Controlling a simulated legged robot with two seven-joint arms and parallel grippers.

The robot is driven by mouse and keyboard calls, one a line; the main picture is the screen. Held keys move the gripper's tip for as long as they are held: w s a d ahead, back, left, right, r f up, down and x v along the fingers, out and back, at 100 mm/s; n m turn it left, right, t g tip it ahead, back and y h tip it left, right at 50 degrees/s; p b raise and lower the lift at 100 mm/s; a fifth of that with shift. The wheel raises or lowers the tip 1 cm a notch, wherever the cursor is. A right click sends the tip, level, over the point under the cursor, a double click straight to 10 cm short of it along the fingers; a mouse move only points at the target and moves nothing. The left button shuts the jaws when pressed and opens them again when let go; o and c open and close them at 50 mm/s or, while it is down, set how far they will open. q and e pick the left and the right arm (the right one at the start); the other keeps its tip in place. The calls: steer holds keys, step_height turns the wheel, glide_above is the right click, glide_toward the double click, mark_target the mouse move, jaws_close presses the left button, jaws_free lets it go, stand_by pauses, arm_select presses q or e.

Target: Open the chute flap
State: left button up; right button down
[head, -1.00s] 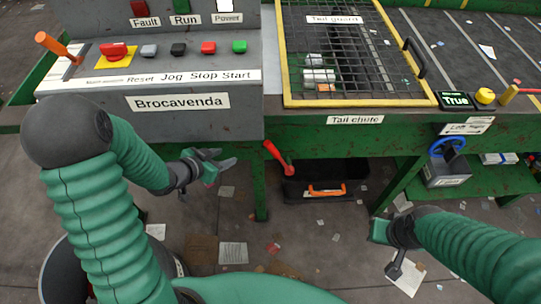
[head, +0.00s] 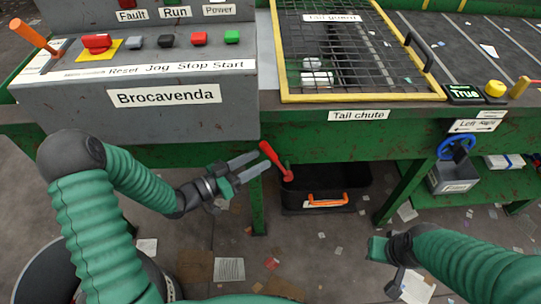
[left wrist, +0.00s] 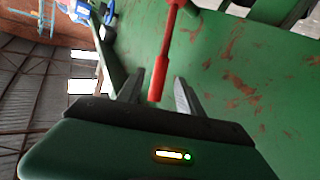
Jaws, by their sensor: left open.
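A red lever handle (head: 275,160) sticks up at a slant below the Tail chute label (head: 359,115), in front of the green frame. My left gripper (head: 262,160) is open, with its fingertips close beside the lever's upper end. In the left wrist view the red lever (left wrist: 160,75) appears between the two open fingers (left wrist: 157,92); I cannot tell whether they touch it. The flap itself cannot be made out clearly. My right gripper (head: 388,266) hangs low at the right, well away from the lever; its jaws cannot be judged.
A black bin (head: 325,187) with an orange handle stands under the chute. The grey control panel (head: 190,118) is above and left of my left gripper. A yellow-edged mesh guard (head: 360,99) covers the chute top. A blue wheel (head: 455,146) sits to the right.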

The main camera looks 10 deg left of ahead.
mark_target(270, 154)
arm_select(q)
steer(key=x, duration=0.5)
steer(key=shift+b, duration=0.3)
jaws_close()
stand_by(1.0)
